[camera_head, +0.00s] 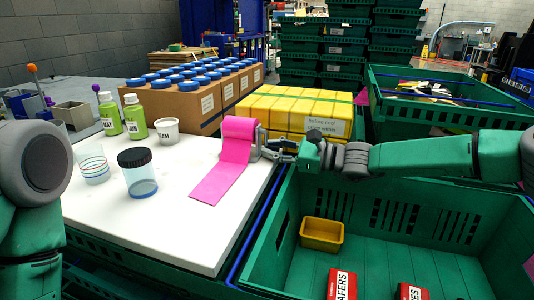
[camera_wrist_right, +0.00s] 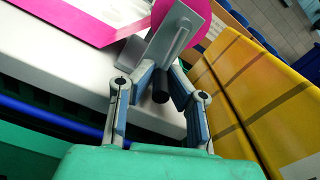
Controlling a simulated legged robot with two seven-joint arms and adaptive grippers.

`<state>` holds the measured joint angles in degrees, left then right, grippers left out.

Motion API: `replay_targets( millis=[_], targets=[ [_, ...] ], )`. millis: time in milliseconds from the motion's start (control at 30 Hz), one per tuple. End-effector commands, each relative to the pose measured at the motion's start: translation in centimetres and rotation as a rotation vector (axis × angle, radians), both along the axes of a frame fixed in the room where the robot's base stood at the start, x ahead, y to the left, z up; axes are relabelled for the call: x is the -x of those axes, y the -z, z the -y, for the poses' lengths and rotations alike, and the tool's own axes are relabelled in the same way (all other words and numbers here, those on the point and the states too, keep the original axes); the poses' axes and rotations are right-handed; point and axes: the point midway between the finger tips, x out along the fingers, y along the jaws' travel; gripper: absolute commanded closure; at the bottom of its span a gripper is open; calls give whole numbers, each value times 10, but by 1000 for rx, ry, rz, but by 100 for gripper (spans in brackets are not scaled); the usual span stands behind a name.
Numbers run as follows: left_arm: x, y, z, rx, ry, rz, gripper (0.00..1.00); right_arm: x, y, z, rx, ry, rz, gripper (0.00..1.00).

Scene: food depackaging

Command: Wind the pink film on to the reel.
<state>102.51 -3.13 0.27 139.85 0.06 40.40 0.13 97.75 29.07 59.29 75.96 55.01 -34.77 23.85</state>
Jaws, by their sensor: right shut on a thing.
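The pink film (camera_head: 225,178) lies as a flat strip on the white table, and its far end rises onto the reel (camera_head: 239,130) near the table's right edge. The wrist view shows the film strip (camera_wrist_right: 75,22) at upper left and the pink reel (camera_wrist_right: 200,32) behind a grey metal crank plate (camera_wrist_right: 178,35). A black crank handle (camera_wrist_right: 160,88) points toward my right gripper (camera_wrist_right: 163,72). My right gripper, also in the head view (camera_head: 270,148), is shut on this handle, with one finger on either side. My left gripper is out of view; only part of that arm shows.
Yellow packs (camera_head: 290,108) stand close behind my right gripper. Green bottles (camera_head: 110,114), a white tub (camera_head: 167,131) and clear cups (camera_head: 138,175) stand left of the film. A deep green crate (camera_head: 265,225) with a yellow bin (camera_head: 321,235) lies below my right arm.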

Motion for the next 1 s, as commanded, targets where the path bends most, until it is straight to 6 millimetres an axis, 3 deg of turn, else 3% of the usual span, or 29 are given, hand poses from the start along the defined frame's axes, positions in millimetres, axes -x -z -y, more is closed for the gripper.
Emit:
replay_targets(
  millis=[300, 333, 367, 400, 767, 867, 1000],
  targets=[
    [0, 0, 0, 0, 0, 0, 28, -2, 2, 6, 4, 10, -1, 100],
    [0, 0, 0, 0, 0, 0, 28, -2, 2, 6, 3, 10, 0, 79],
    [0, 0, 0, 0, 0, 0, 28, -2, 2, 6, 3, 10, 0, 69],
    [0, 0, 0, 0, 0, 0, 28, -2, 2, 5, 3, 9, 0, 68],
    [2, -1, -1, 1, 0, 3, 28, 0, 1, 2, 6, 4, 0, 68],
    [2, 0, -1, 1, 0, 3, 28, 4, 1, 13, 7, 5, -1, 68],
    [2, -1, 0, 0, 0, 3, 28, 14, 1, 43, 5, 8, -1, 68]
  ],
)
